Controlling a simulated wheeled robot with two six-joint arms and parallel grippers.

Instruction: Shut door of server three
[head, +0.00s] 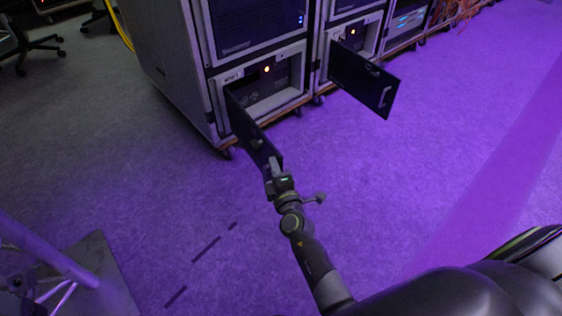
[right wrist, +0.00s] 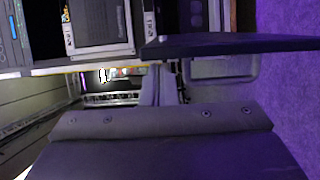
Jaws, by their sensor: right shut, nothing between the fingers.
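The near rack's lower server has a dark door (head: 250,130) that stands open, hinged at its left side and swung out toward me. The label above it is too small to read, so I cannot tell which server number it is. The second rack's lower server also has a dark open door (head: 365,80) with a pale handle. My right gripper (head: 273,168) is shut and empty at the free end of the near door; I cannot tell if it touches. In the right wrist view a dark panel (right wrist: 235,44) lies just beyond the gripper (right wrist: 161,85). My left gripper is not in view.
The near rack (head: 170,70) stands on casters, with more racks in a row to the right. The carpet (head: 420,150) in front is clear. A metal stand (head: 95,270) is at the lower left, and chairs (head: 25,45) are at the upper left.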

